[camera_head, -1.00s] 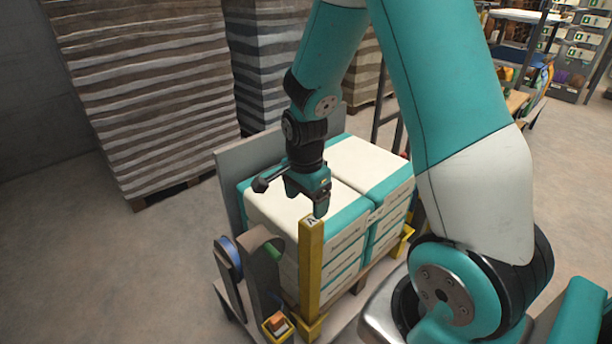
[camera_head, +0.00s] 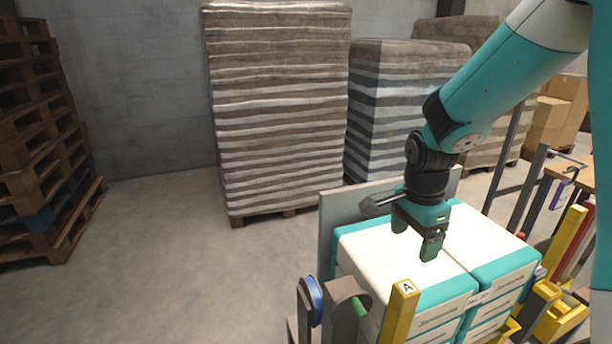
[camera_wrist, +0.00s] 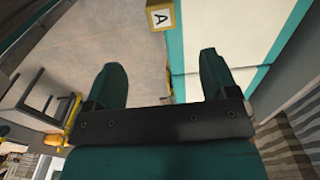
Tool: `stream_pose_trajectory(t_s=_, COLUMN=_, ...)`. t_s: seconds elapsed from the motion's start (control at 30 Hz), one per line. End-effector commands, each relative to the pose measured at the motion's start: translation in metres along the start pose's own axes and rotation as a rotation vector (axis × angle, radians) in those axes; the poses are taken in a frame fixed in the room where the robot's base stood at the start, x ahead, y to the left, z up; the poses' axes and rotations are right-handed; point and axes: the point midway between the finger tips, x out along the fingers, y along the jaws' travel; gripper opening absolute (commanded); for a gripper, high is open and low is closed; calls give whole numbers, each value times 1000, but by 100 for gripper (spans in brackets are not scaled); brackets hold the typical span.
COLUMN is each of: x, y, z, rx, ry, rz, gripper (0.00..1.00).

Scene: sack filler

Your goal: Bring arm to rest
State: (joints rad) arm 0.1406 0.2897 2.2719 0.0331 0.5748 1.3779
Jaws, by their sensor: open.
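In the wrist view, my gripper (camera_wrist: 163,75) shows both fingers spread. The sacks (camera_wrist: 225,35) lie beyond the right finger there. A yellow post (camera_head: 399,318) marked "A" stands at the front corner of the stack. Its top (camera_wrist: 162,16) also shows in the wrist view. I cannot tell how high the fingers are above the sacks.
A grey upright panel (camera_head: 338,235) stands behind the sacks. Tall wrapped pallet stacks (camera_head: 280,110) stand at the back. Wooden pallets (camera_head: 45,140) are piled at the far left. A blue reel (camera_head: 312,300) is beside the post. The floor (camera_head: 160,270) at left is clear.

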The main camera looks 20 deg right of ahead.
Motion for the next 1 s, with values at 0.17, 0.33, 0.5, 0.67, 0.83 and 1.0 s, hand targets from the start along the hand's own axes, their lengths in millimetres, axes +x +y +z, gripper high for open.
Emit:
stream_pose_trajectory(t_s=0.17, x=-13, y=4, z=21, rx=-157, ry=-28, rz=-24, gripper=79)
stream_pose_trajectory(t_s=0.33, x=-55, y=35, z=95, rx=-779, ry=-120, rz=-126, gripper=79)
stream_pose_trajectory(t_s=0.5, x=-93, y=94, z=163, rx=-1506, ry=-190, rz=-272, gripper=79)
stream_pose_trajectory(t_s=0.67, x=-110, y=140, z=194, rx=-1962, ry=-211, rz=-386, gripper=79)
stream_pose_trajectory(t_s=0.83, x=-115, y=156, z=203, rx=-2125, ry=-215, rz=-429, gripper=79)
stream_pose_trajectory(t_s=1.0, x=-115, y=156, z=203, rx=-2127, ry=-215, rz=-430, gripper=75)
